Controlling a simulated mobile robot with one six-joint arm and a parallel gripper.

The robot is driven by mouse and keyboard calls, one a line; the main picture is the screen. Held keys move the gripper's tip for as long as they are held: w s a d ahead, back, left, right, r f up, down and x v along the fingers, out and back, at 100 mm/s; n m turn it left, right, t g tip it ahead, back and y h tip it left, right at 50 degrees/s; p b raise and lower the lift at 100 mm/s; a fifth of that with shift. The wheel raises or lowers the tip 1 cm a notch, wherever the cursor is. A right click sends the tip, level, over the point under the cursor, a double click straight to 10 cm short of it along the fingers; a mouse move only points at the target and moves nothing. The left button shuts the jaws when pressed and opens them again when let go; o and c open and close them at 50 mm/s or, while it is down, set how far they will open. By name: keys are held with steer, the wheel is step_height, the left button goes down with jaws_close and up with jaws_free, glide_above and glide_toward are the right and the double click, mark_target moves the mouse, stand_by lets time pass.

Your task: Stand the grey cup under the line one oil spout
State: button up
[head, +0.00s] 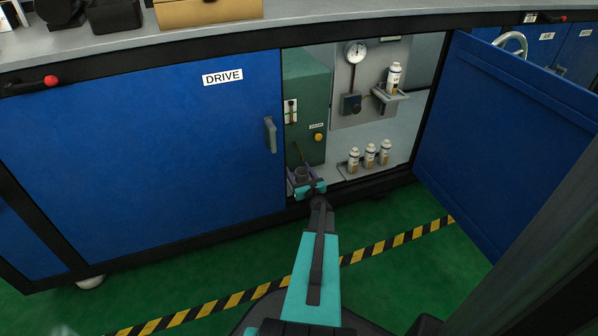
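A small grey cup (301,174) shows in the open cabinet bay, low in front of the green housing. My gripper (302,181) reaches in from below, with its fingers around the cup's sides. At this size I cannot tell whether the fingers press on the cup or stand apart from it. A thin brownish line (299,153) slants down the front of the green housing (309,110), just above the cup. It may be an oil spout, but no marking for line one can be read. The cup's base is hidden by my gripper.
Several white bottles (370,156) stand on the bay floor to the right. Another bottle (393,78) sits on a bracket below a dial gauge (355,52). The open blue door (510,130) bounds the right side; the shut DRIVE door (150,150) bounds the left.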

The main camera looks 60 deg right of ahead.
mark_target(304, 180)
steer(key=shift+r, duration=0.1)
steer(key=shift+r, duration=0.15)
steer(key=p+v, duration=0.4)
steer(key=v, duration=0.8)
stand_by(0.7)
